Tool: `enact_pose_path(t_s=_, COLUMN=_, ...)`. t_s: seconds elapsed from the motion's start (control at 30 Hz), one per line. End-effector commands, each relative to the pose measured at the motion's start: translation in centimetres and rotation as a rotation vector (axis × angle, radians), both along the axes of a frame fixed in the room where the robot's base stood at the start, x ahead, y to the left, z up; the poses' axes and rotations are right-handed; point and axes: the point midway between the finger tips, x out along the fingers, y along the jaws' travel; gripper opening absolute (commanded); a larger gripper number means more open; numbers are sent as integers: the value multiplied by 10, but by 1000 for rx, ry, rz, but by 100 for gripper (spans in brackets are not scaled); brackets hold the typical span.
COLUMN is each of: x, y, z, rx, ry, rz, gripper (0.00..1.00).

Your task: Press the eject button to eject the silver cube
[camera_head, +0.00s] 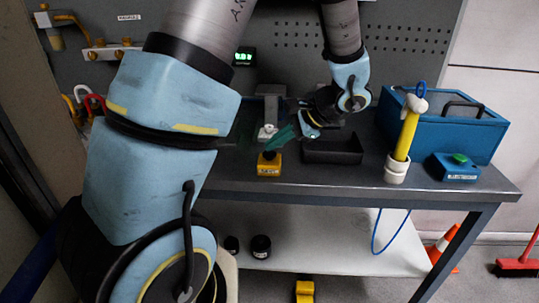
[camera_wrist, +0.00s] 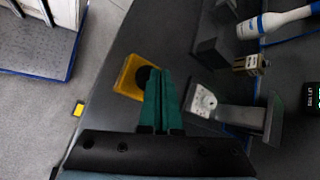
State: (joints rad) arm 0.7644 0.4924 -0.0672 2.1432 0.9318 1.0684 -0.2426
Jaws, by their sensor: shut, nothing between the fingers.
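A yellow box with a round dark button (camera_head: 269,163) sits at the bench's front edge; its label is too small to read. It also shows in the wrist view (camera_wrist: 132,78). My gripper (camera_head: 268,150) has green fingers, which are shut and empty. In the wrist view my fingertips (camera_wrist: 158,72) overlap the right part of the dark button; I cannot tell whether they touch it. Right of them stands a grey fixture with a pale silver block (camera_wrist: 203,101) at its foot, also in the head view (camera_head: 267,131). I cannot tell whether this block is the silver cube.
A black open tray (camera_head: 333,150) lies right of the yellow box. Further right are a yellow-handled tool in a white holder (camera_head: 397,168), a blue box with a green button (camera_head: 457,166) and a blue toolbox (camera_head: 440,128). A small tan block (camera_wrist: 250,62) shows in the wrist view.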

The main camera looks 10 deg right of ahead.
Motion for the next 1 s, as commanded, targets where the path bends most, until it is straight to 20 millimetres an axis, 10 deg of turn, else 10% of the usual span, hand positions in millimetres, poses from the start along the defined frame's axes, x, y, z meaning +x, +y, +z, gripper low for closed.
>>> enact_pose_path(t_s=1.0, x=0, y=0, z=-8, rx=0, ry=0, rz=0, gripper=0)
